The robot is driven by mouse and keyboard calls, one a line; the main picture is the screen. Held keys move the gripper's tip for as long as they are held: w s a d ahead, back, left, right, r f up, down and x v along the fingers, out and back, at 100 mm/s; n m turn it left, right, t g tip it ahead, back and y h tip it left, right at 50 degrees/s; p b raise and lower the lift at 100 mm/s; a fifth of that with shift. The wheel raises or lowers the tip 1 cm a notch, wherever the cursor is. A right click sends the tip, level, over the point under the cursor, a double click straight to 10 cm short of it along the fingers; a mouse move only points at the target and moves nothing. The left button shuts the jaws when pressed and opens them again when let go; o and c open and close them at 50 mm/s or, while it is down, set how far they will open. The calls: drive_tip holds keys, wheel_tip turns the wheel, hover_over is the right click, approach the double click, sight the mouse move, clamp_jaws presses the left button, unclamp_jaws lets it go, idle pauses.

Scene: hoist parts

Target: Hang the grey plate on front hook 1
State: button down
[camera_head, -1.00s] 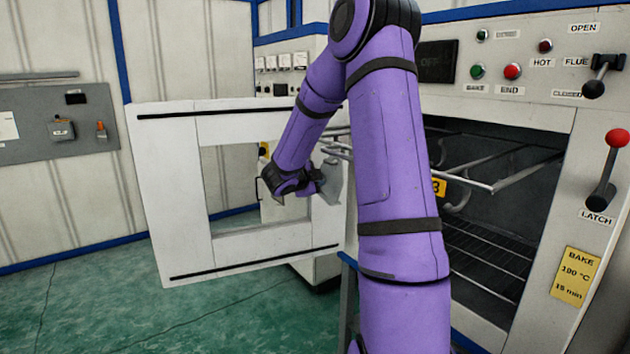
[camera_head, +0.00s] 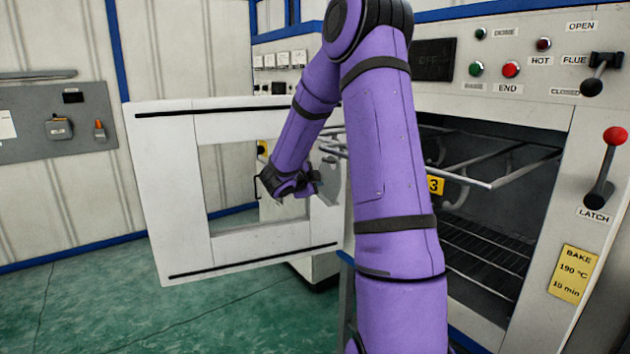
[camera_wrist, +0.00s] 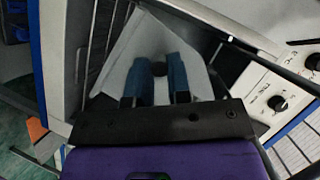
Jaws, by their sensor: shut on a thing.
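The grey plate (camera_head: 331,183) is held beside the oven's front edge, partly hidden behind my arm in the head view. A yellow tag marked 3 (camera_head: 435,185) shows in the oven opening beside a grey hook. I cannot make out front hook 1, as my arm covers that part.
The white oven door (camera_head: 165,190) stands open at left, with a window opening behind my gripper. Metal rails (camera_head: 492,184) stick out at the oven mouth, above a wire rack (camera_head: 490,255). A latch lever (camera_head: 604,170) is at right. The green floor (camera_head: 200,315) is clear.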

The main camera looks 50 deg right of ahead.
idle(0.4)
drive_tip(key=c, duration=1)
unclamp_jaws()
drive_tip(key=v, duration=1.1)
